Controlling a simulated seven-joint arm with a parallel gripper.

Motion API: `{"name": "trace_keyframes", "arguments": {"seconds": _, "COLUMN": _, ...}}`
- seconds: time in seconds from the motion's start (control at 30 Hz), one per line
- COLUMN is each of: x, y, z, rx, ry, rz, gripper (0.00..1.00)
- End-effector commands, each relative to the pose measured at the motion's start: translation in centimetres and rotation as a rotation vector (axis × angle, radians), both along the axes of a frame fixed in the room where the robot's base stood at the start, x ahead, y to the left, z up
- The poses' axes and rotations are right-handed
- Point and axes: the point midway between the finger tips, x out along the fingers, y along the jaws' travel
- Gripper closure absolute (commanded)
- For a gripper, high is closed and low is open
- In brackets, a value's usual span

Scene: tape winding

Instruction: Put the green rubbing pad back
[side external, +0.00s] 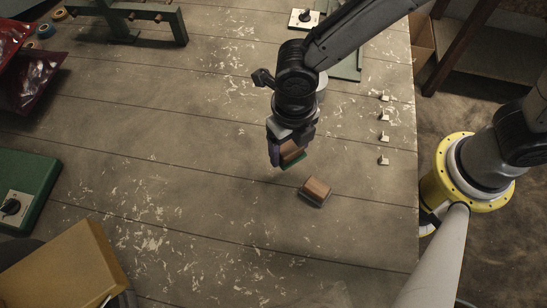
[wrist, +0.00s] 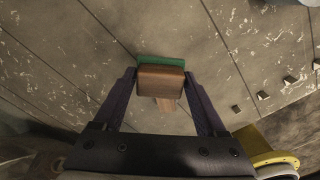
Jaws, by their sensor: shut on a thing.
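The green rubbing pad (wrist: 162,62) is a brown wooden block with a green base. In the wrist view it sits between the two fingers of my gripper (wrist: 161,85), which is shut on it. In the side external view my gripper (side external: 287,154) points down at the middle of the table, and the pad (side external: 291,156) is partly hidden by the fingers. The green underside shows at its lower edge. I cannot tell whether the pad touches the table.
A second brown wooden block with a dark base (side external: 316,189) lies just right and nearer. Small white pieces (side external: 384,136) stand in a row along the right side. A green box with a knob (side external: 25,195) and a cardboard box (side external: 70,272) are at left. The table's middle left is clear except pale flakes.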

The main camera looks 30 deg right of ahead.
Motion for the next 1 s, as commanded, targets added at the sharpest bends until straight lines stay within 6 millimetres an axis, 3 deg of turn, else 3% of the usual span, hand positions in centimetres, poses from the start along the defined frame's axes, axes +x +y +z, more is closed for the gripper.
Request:
{"name": "trace_keyframes", "arguments": {"seconds": 0.2, "x": 1.5, "y": 1.8, "z": -2.7, "rx": 0.001, "ry": -0.001, "rz": -0.001, "gripper": 0.71}}
{"name": "trace_keyframes", "arguments": {"seconds": 0.43, "x": 2.1, "y": 2.5, "z": -3.9, "rx": 0.001, "ry": -0.001, "rz": -0.001, "gripper": 0.71}}
{"name": "trace_keyframes", "arguments": {"seconds": 0.63, "x": 2.0, "y": 2.4, "z": -6.5, "rx": -0.001, "ry": 0.000, "rz": -0.001, "gripper": 0.71}}
{"name": "trace_keyframes", "arguments": {"seconds": 1.0, "x": 2.1, "y": 2.4, "z": -7.0, "rx": 0.001, "ry": -0.001, "rz": -0.001, "gripper": 0.71}}
